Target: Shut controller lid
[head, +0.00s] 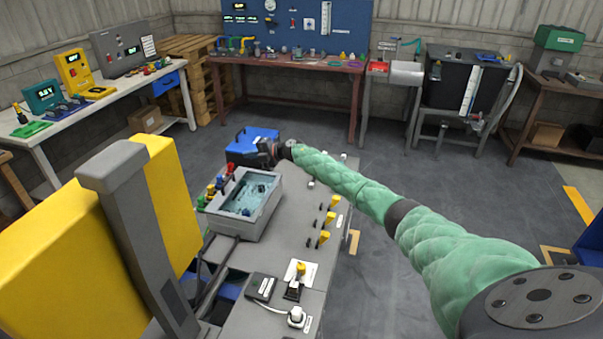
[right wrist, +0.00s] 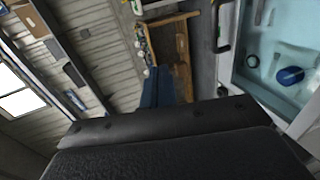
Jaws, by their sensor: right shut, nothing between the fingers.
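The controller (head: 274,203) is a grey box on the grey bench, with a pale teal interior or window facing up. In the right wrist view its grey rim (right wrist: 297,122) and teal area are at the right, with a round blue part (right wrist: 290,75) in it. I cannot tell from these views which part is the lid or how far it stands open. My left gripper is not in view.
A blue case (head: 238,147) sits behind the controller. Coloured knobs (head: 211,190) line its left side, and yellow switches (head: 325,237) stand on the bench's right. A white plug (head: 297,316) lies in front.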

